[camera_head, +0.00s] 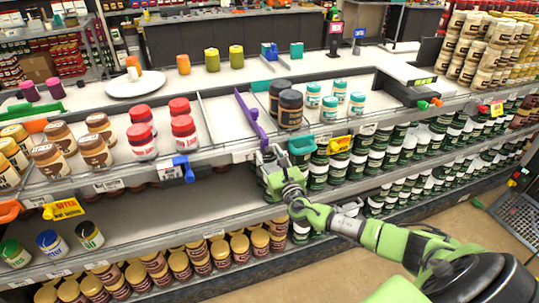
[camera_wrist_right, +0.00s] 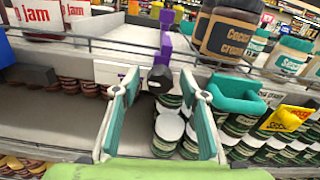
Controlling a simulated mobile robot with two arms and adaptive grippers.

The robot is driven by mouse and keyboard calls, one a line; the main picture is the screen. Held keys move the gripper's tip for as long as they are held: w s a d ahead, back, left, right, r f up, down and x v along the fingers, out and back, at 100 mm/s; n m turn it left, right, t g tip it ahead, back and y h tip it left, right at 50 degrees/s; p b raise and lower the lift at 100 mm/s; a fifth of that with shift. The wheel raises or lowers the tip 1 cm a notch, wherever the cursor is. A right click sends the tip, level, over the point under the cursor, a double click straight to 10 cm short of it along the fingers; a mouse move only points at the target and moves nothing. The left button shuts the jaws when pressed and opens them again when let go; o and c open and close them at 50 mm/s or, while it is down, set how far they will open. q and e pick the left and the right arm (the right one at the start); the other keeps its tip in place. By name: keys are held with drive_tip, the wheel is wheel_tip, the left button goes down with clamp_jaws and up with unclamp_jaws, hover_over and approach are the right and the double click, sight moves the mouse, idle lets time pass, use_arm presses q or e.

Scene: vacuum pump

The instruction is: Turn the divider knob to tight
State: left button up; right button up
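A purple divider (camera_head: 251,112) stands on the upper shelf, left of the dark Cocoa cream jars. In the right wrist view the purple divider (camera_wrist_right: 166,42) runs down to a dark rounded knob (camera_wrist_right: 159,80) at the shelf's front edge. My right gripper (camera_head: 270,155) is at that front edge in the head view. In the wrist view my right gripper (camera_wrist_right: 158,72) is open, with the knob in line between its two teal-padded fingers. I cannot tell whether the fingers touch the knob, nor its setting. My left gripper is not in view.
A teal holder (camera_head: 302,145) sits on the shelf edge just right of the gripper. Dark Cocoa cream jars (camera_head: 290,109) stand right of the divider, red-lidded jam jars (camera_head: 184,136) to its left. Green-white jars (camera_wrist_right: 168,128) fill the lower shelf below.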

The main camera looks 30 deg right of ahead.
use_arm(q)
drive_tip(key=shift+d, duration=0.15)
use_arm(e)
drive_tip(key=shift+w, duration=0.2)
drive_tip(key=c, duration=1.1)
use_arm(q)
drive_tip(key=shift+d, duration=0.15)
use_arm(e)
drive_tip(key=shift+c, duration=0.2)
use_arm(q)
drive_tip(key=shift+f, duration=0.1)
use_arm(e)
drive_tip(key=shift+f+m+b, duration=0.2)
drive_tip(key=shift+m+b, duration=0.8)
drive_tip(key=shift+m, duration=0.1)
drive_tip(key=m+b, duration=0.3)
drive_tip(key=m, duration=0.1)
drive_tip(key=m+b, duration=0.1)
drive_tip(key=m, duration=0.4)
drive_tip(key=shift+r+b, duration=0.1)
drive_tip(key=shift+b, duration=0.3)
use_arm(q)
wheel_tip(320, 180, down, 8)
drive_tip(key=b, duration=0.1)
use_arm(e)
drive_tip(key=m, duration=0.5)
drive_tip(key=shift+m, duration=0.4)
